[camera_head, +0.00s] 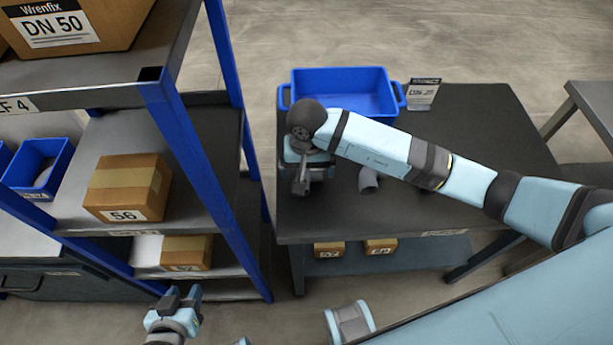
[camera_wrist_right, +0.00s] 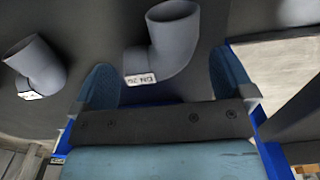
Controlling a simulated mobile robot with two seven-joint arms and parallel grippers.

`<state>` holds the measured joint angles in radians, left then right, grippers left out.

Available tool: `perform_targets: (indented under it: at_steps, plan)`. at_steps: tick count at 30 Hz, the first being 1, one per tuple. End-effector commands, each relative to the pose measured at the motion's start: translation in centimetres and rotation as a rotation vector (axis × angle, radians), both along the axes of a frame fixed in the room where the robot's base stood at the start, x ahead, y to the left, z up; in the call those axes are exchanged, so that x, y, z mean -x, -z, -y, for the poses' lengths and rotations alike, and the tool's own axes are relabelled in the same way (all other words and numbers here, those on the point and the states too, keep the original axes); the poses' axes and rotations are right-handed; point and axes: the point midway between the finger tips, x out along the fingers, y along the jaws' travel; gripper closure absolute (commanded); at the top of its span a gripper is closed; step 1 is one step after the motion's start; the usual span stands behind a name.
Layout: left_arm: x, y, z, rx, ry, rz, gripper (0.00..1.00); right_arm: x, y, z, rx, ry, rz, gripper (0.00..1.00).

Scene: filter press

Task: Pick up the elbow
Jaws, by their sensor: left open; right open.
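A grey pipe elbow (camera_wrist_right: 177,42) with a small white label, seemingly reading DN 20, lies on the table in the right wrist view, in front of and between the fingers of my right gripper (camera_wrist_right: 166,66). A second grey elbow (camera_wrist_right: 36,65) with a white label lies left of it, outside the fingers. In the head view one elbow (camera_head: 368,180) shows on the table, right of my right gripper (camera_head: 300,187); the other is hidden under that gripper and wrist. My right gripper is open and empty, above the table. My left gripper (camera_head: 177,297) is open and empty, low at the left.
The dark table (camera_head: 480,130) carries an empty blue bin (camera_head: 343,93) and a sign card (camera_head: 423,94) at its back. A blue-posted shelf rack (camera_head: 190,130) with boxes stands close on the left. Small boxes (camera_head: 329,249) sit on the table's lower shelf.

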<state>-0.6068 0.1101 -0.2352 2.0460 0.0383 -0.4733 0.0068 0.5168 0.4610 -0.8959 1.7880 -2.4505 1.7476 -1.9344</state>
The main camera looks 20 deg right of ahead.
Motion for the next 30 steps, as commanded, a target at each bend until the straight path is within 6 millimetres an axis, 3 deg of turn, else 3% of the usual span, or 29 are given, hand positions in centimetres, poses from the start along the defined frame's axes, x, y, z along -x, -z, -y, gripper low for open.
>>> perform_targets:
  at_steps: [4, 12, 18, 30]
  plan:
    - [-0.1, 0.0, -0.1, -0.003, 0.001, 0.002, 0.57, 0.0, 1.6, 0.0, 0.000, 0.002, -0.001, 0.00]
    - [-0.1, 0.1, -0.6, -0.015, 0.007, 0.003, 0.57, -0.1, 1.8, 0.0, -0.001, 0.001, 0.001, 0.02]
    - [0.0, 0.2, -0.7, -0.019, 0.008, 0.002, 0.57, -0.1, 1.8, 0.0, -0.001, 0.001, 0.000, 0.45]
    - [-0.1, 0.0, -0.3, -0.006, 0.001, 0.003, 0.57, -0.1, 1.1, 0.0, 0.000, 0.001, 0.002, 0.45]
